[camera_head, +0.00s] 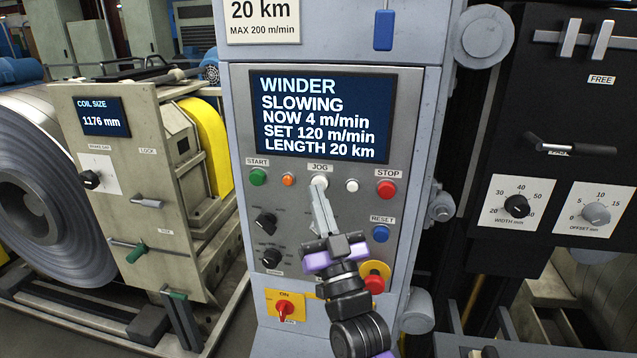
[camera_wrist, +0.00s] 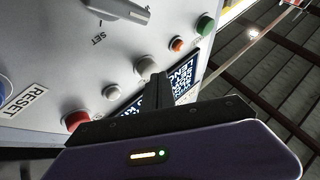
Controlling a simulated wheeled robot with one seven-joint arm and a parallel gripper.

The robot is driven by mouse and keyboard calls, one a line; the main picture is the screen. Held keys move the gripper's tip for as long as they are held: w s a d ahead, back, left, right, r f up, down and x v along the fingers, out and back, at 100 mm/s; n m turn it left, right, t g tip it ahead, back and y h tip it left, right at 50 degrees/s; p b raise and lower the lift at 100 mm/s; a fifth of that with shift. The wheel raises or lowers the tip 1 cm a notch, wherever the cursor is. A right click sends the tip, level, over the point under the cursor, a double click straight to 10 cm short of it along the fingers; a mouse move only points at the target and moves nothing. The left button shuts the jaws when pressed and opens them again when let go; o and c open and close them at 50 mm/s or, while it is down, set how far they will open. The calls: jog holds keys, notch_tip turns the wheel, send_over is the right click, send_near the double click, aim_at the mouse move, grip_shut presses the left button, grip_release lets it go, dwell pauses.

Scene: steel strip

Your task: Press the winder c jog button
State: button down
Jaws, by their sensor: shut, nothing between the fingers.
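The winder panel (camera_head: 396,150) is a grey upright control face with a dark screen (camera_head: 321,117) reading WINDER, SLOWING, NOW 4 m/min. The jog button (camera_head: 319,181) is white and round, under the JOG label, in the middle of the button row. It also shows in the wrist view (camera_wrist: 145,65). My gripper (camera_head: 317,194) is shut and empty, its fingertips at the lower edge of the jog button in the head view. In the wrist view the fingertips lie close beside that button. I cannot tell whether they touch it. No letter C is readable on the panel.
The same row holds a green start button (camera_head: 258,177), an orange button (camera_head: 288,180), another white button (camera_head: 352,185) and a red stop button (camera_head: 387,189). A blue reset button (camera_head: 380,233), dark knobs and a yellow-and-red switch (camera_head: 284,307) are lower.

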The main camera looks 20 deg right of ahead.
jog(key=shift+s+a, duration=0.25)
jog(key=shift+s, duration=0.1)
jog(key=shift+p, duration=0.3)
jog(key=shift+s+a+p, duration=0.75)
jog(key=shift+s+p, duration=0.3)
jog(key=shift+p, duration=0.1)
jog(key=shift+s+a+p, duration=0.7)
jog(key=shift+s+p, duration=0.3)
jog(key=shift+p, duration=0.15)
jog(key=s+f+g, duration=0.3)
jog(key=s+f, duration=0.2)
jog(key=s, duration=0.9)
jog(key=s+f+g+y, duration=0.1)
jog(key=s+f+g, duration=0.3)
jog(key=s, duration=0.9)
jog(key=s+f+g+y, duration=0.1)
jog(key=s+f+g, duration=0.2)
jog(key=s, duration=1.1)
notch_tip(320, 180, down, 3)
jog(key=shift+s+d+f+n, duration=0.15)
jog(key=shift+s+d+n, duration=0.15)
jog(key=shift+d+n, duration=0.1)
